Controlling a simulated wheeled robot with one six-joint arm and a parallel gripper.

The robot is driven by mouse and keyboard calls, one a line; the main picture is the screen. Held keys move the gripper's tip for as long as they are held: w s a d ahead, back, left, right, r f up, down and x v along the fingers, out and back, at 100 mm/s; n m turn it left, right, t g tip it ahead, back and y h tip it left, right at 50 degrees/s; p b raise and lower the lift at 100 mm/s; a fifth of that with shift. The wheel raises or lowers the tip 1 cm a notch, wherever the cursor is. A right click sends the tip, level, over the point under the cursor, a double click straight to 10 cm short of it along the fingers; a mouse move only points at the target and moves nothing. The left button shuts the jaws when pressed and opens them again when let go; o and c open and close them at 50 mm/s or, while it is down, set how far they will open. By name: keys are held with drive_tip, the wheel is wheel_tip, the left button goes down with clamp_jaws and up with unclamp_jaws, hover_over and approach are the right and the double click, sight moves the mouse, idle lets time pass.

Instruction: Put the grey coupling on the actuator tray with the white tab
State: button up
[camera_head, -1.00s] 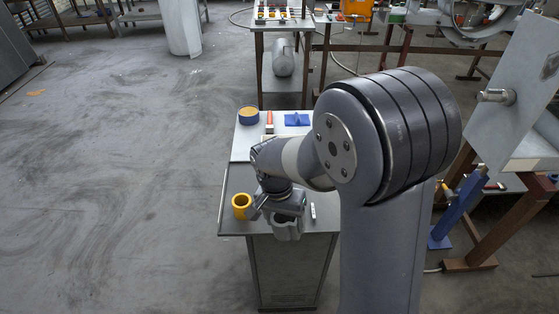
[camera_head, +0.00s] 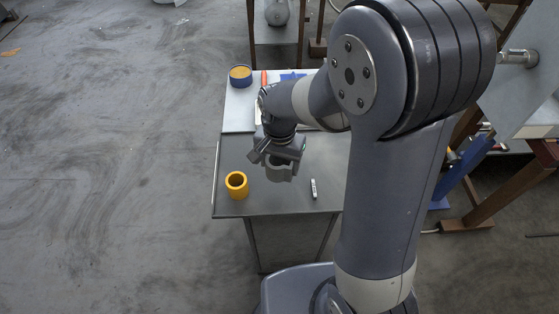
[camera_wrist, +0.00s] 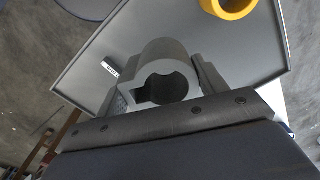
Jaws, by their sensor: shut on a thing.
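The grey coupling (camera_head: 279,174) is a thick ring with a gap in its side. My gripper (camera_head: 281,160) is shut on it and holds it over the dark grey top of the cabinet. In the wrist view, the coupling (camera_wrist: 168,52) sits between the two fingers (camera_wrist: 165,88), its open end facing the camera. A small white tab with dark marks (camera_head: 313,188) lies on the grey tray surface (camera_head: 275,205), right of the coupling. The tab also shows in the wrist view (camera_wrist: 110,66). I cannot tell whether the coupling touches the surface.
A yellow ring (camera_head: 236,184) stands left of the coupling, near the front left corner. Behind, a lighter panel (camera_head: 237,112) carries a blue round tin (camera_head: 240,77), a red-handled tool (camera_head: 264,78) and a blue piece (camera_head: 292,76). The surface between coupling and tab is clear.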

drive_tip(key=shift+f+b, duration=1.85)
drive_tip(key=shift+f, duration=0.65)
drive_tip(key=shift+f, duration=0.1)
drive_tip(key=shift+f+b, duration=0.6)
drive_tip(key=shift+f, duration=0.05)
drive_tip(key=shift+f, duration=0.2)
drive_tip(key=o, duration=1.4)
drive_tip(key=shift+c, duration=0.2)
wheel_tip(320, 180, up, 11)
drive_tip(key=shift+f, duration=0.15)
